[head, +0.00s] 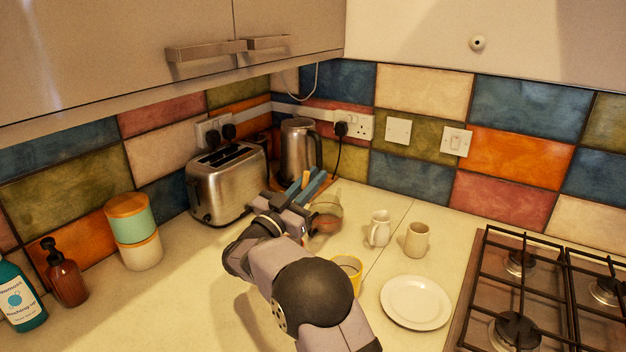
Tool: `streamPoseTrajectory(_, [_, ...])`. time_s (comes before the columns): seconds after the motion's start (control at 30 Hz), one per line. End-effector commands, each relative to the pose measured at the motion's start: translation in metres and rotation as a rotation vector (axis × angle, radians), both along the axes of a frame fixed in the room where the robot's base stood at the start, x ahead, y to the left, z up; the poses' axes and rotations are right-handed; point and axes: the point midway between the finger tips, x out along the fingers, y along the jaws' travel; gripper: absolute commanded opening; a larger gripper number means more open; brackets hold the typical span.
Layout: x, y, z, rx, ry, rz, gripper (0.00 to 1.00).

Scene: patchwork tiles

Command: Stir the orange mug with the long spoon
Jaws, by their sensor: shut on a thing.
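My gripper (305,186), with blue fingers, is in the middle of the head view, in front of the kettle. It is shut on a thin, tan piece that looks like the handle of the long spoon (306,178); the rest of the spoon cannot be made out. The orange mug (348,262), yellow-orange in this light, stands on the worktop right of my arm. My arm hides its lower left part. My gripper is beyond the mug and to its left, apart from it.
A glass vessel (328,212) stands just right of my gripper. A cream jug (380,229), a beige cup (417,240) and a white plate (416,302) are to the right, before the hob (520,330). The toaster (228,184) and kettle (297,150) stand behind.

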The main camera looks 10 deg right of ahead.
Motion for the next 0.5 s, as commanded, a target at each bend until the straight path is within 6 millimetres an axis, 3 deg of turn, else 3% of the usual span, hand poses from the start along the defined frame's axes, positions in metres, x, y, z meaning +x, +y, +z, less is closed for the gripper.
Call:
streamPoseTrajectory(0.27, [0.0,0.0,0.003,0.0,0.0,0.0,0.0])
streamPoseTrajectory(0.5, [0.0,0.0,0.021,0.0,-0.001,0.0,0.0])
